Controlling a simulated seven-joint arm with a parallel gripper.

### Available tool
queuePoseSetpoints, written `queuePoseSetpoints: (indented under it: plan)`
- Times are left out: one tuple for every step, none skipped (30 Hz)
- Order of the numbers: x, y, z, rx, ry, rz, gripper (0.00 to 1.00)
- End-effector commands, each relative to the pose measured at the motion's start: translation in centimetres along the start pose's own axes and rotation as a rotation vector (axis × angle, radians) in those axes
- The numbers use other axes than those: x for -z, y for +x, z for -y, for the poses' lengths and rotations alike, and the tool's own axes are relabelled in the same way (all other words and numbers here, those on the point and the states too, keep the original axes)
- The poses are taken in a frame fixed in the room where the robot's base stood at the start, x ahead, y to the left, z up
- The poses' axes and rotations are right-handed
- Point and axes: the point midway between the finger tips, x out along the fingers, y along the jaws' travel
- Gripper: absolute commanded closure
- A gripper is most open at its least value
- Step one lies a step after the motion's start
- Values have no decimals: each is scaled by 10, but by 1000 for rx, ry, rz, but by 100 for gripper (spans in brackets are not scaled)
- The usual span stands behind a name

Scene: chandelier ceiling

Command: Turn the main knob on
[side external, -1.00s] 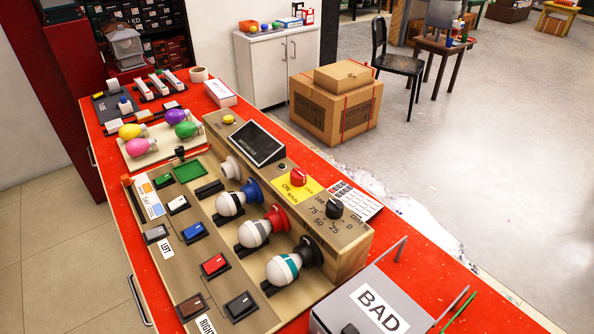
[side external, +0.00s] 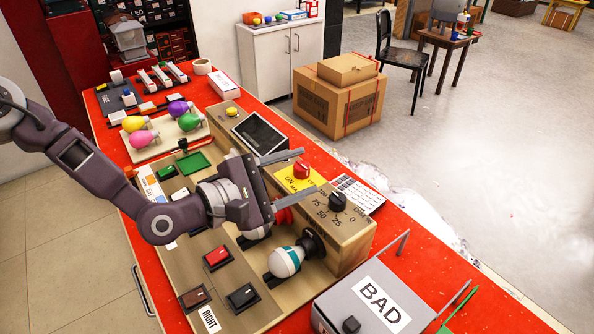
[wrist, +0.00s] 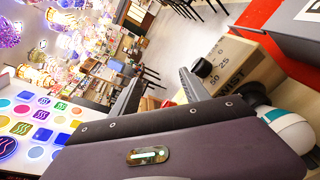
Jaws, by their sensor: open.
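The main knob (side external: 301,169) is a small red knob on a yellow plate (side external: 290,181) marked ON and MAIN, on top of the wooden console (side external: 345,230). My gripper (side external: 306,171) is open and empty. In the side view its two fingers point right, one on each side of the red knob in the picture. I cannot tell whether they touch it or are above it.
A black dimmer knob (side external: 338,201) stands close to the right of the red one; it also shows in the wrist view (wrist: 202,67). A dark screen (side external: 260,135), a teal-banded bulb (side external: 286,261), rocker switches (side external: 217,258) and a grey BAD box (side external: 375,300) are nearby.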

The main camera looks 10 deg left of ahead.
Motion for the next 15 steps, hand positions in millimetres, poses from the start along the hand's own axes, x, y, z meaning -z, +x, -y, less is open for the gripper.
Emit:
queuePoseSetpoints:
  plan:
    - [15,8,11,-73,-200,3,46]
    - [24,11,13,-126,-315,6,46]
    - [36,12,15,-195,-452,6,46]
    - [46,12,17,-242,-541,5,46]
    - [54,11,19,-283,-615,5,46]
    - [64,9,21,-330,-693,3,46]
    - [70,7,22,-358,-737,2,46]
    - [75,6,22,-380,-768,1,46]
    - [80,5,22,-402,-799,1,46]
    - [82,5,23,-411,-814,1,46]
    - [83,6,22,-417,-822,2,46]
    - [84,10,20,-423,-825,3,46]
    - [85,15,18,-423,-824,4,46]
    - [86,20,16,-423,-824,4,46]
    - [87,28,12,-424,-823,4,46]
